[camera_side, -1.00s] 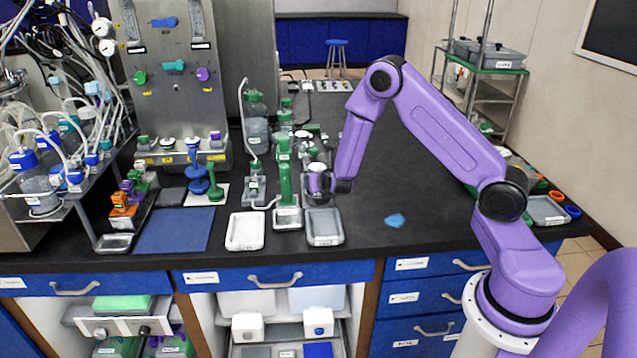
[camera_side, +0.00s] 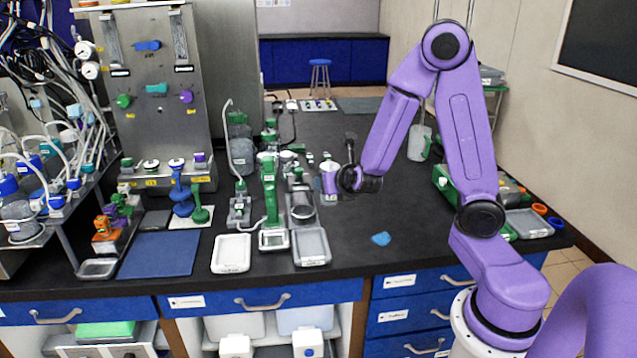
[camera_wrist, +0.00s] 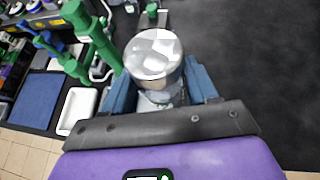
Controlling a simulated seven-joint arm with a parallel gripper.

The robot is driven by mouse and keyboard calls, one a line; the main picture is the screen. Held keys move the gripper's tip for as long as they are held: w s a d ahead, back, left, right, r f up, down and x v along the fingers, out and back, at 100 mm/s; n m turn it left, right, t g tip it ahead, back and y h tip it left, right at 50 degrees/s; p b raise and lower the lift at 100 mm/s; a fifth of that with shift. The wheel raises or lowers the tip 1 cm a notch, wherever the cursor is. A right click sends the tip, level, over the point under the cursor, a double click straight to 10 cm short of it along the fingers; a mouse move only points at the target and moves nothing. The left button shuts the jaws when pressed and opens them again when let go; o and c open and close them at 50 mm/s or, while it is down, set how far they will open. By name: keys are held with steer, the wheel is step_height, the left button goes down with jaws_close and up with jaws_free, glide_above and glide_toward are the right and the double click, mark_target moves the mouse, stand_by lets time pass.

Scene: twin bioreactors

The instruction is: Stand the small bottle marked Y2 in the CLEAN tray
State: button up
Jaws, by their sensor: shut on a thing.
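My gripper (camera_side: 338,180) is shut on a small bottle (camera_side: 329,179) with a purple band, in the side view. In the wrist view, the bottle's round silver top (camera_wrist: 153,53) shows between my blue fingers (camera_wrist: 182,84). The bottle appears upright and held above the bench. No Y2 mark can be read. A white tray (camera_side: 231,254) and a grey tray (camera_side: 312,247) lie at the bench's front edge, to the left of and nearer than my gripper. Their labels are too small to read, so I cannot tell which is CLEAN.
A tall green-handled device (camera_side: 269,190) stands behind the trays, with a grey holder (camera_side: 301,205) beside it. Several bottles and tubes crowd the bench behind. The bench's middle right is mostly clear.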

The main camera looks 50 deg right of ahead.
steer(key=shift+s+a+r, duration=0.15)
steer(key=shift+s+r, duration=0.1)
steer(key=shift+s, duration=0.2)
steer(key=shift+s+a+r, duration=0.1)
steer(key=shift+s+r, duration=0.1)
steer(key=shift+s, duration=0.25)
